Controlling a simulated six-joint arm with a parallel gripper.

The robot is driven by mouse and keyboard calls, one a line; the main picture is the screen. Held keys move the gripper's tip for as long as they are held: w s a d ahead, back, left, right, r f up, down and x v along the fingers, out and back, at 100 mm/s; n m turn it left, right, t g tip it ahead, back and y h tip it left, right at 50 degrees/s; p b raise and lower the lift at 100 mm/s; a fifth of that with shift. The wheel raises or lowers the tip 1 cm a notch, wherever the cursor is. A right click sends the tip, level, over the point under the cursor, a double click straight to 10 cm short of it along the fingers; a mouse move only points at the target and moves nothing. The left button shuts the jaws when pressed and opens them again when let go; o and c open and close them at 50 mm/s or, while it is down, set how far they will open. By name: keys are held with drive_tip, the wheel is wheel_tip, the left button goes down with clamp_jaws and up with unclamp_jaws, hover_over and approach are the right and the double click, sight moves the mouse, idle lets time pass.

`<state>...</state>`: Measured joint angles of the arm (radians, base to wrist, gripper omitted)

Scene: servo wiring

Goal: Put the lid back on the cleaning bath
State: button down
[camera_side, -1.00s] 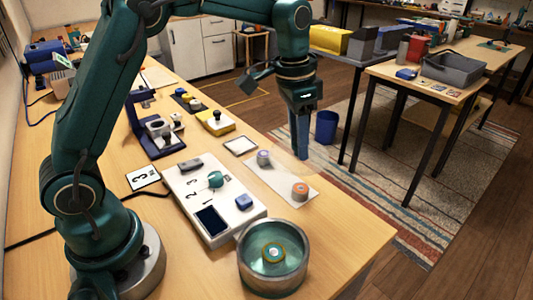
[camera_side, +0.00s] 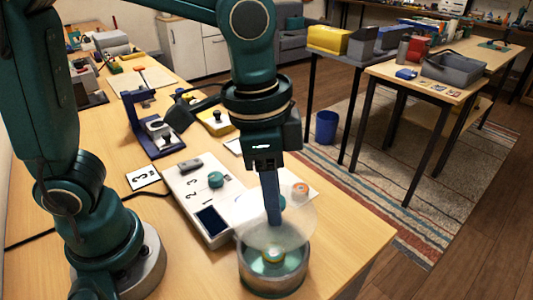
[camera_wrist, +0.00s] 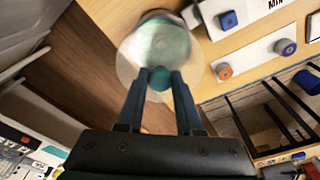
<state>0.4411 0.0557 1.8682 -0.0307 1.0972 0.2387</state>
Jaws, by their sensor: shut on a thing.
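The lid (camera_side: 300,228) is a clear, see-through disc with a round teal knob (camera_wrist: 160,80). My gripper (camera_side: 274,218) is shut on that knob, one finger on each side; the fingertips also show in the wrist view (camera_wrist: 160,73). The lid is above the cleaning bath (camera_side: 270,278), a round grey metal pot at the table's front. In the side view the lid overlaps the bath's back rim; I cannot tell whether they touch. A small ringed round part shows inside the bath through the lid. In the wrist view the bath lies behind the lid, partly hidden.
A white control panel (camera_side: 186,189) with a teal dial (camera_side: 216,180) stands just left of the bath. An orange-topped round part (camera_side: 300,190) sits on a white strip behind the lid. The table's right front corner is clear.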

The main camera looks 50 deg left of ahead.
drive_tip(key=shift+f, duration=3)
drive_tip(key=shift+f, duration=0.2)
drive_tip(key=shift+c, duration=2.4)
unclamp_jaws()
drive_tip(key=o, duration=0.5)
drive_tip(key=shift+r, duration=3.55)
